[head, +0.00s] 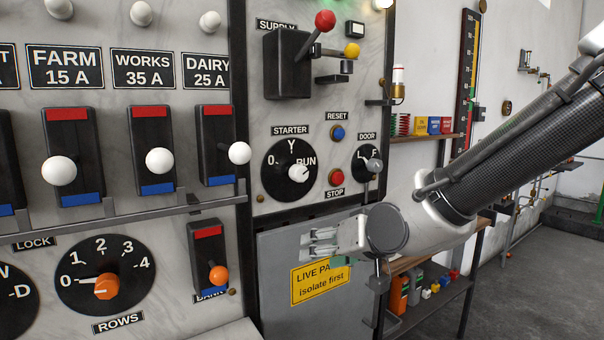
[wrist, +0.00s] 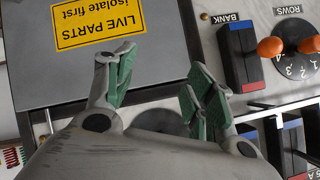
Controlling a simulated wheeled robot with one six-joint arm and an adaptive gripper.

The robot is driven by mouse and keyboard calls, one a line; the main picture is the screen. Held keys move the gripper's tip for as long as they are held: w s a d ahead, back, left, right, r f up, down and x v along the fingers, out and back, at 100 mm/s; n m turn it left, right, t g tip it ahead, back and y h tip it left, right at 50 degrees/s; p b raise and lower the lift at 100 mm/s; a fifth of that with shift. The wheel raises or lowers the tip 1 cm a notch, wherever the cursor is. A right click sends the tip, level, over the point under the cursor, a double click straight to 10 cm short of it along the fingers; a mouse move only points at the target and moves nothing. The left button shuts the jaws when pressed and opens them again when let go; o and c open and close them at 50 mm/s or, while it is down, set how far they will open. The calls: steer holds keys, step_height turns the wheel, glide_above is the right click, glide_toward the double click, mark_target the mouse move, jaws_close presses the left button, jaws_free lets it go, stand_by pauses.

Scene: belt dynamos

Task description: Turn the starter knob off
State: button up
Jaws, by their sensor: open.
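The starter dial (head: 275,185) is a black disc marked 0, Y and RUN on the marble panel in the head view. Its white starter knob (head: 298,172) sits at the right of the disc, beside the RUN mark; its exact pointing is hard to read. My gripper (head: 318,242) is below and slightly right of the dial, in front of the grey lower door, with its fingers toward the left. In the wrist view my gripper (wrist: 160,72) shows open, with green pads and nothing between them.
Close to the starter dial are a blue reset button (head: 338,133), a red stop button (head: 336,177) and the door knob (head: 374,165). The supply lever (head: 320,25) juts out above. A yellow warning plate (head: 318,279) is on the grey door (head: 275,265). Switch levers stand out at left.

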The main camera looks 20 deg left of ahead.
step_height(320, 180, up, 4)
steer(key=w+a+m+t+y, duration=0.2)
steer(key=w, duration=0.1)
steer(key=m+t+y, duration=0.2)
steer(key=m+t, duration=0.1)
glide_toward(303, 173)
steer(key=x, duration=1.1)
steer(key=shift+w, duration=0.1)
steer(key=shift+n, duration=0.3)
steer(key=c, duration=1)
